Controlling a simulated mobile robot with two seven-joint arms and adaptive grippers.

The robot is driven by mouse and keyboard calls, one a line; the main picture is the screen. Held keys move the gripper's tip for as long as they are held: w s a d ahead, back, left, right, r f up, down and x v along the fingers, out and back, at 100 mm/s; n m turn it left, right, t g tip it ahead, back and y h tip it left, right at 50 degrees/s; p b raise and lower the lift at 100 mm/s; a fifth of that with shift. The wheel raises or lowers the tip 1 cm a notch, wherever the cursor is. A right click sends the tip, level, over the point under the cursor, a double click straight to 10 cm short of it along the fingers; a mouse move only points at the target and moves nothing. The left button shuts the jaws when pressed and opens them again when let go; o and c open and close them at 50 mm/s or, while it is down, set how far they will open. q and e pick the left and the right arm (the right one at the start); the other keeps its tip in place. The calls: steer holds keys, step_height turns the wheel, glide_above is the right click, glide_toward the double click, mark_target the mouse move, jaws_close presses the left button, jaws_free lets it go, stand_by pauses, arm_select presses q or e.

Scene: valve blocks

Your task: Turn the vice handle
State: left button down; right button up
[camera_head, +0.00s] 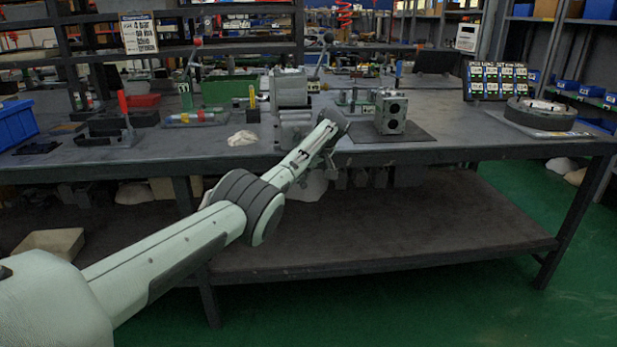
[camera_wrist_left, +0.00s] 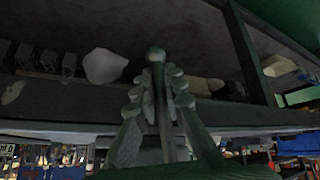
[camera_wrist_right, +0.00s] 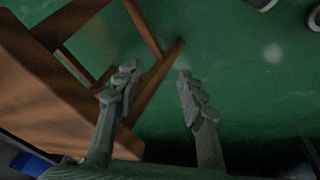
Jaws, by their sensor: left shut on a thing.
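The grey vice (camera_head: 290,88) stands at the front edge of the workbench in the head view. My left arm reaches across its lower front and hides part of it. In the left wrist view, the vice handle (camera_wrist_left: 155,54) is a slim bar with a round knob. My left gripper (camera_wrist_left: 157,86) is shut on the handle, with a finger on either side and the knob beyond the tips. My right gripper (camera_wrist_right: 154,84) is open and empty above the green floor in the right wrist view. It is outside the head view.
A grey block with round holes (camera_head: 391,112) sits on a dark mat right of the vice. A white cloth (camera_head: 242,138) lies left of it. The workbench (camera_head: 480,137) has a lower shelf (camera_head: 400,240). Brown wooden furniture (camera_wrist_right: 75,60) is near my right gripper.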

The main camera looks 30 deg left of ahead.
arm_select(q)
steer(key=shift+s+a+f+y, duration=0.1)
steer(key=shift+s+a+y, duration=0.2)
steer(key=shift+y, duration=0.1)
arm_select(e)
steer(key=shift+r, duration=0.75)
arm_select(q)
steer(key=c, duration=1.6)
jaws_free()
steer(key=shift+w, duration=0.1)
arm_select(e)
steer(key=shift+s, duration=0.1)
arm_select(q)
steer(key=shift+d+r, duration=0.25)
steer(key=shift+r, duration=0.15)
steer(key=v, duration=1.1)
steer(key=shift+r, duration=0.1)
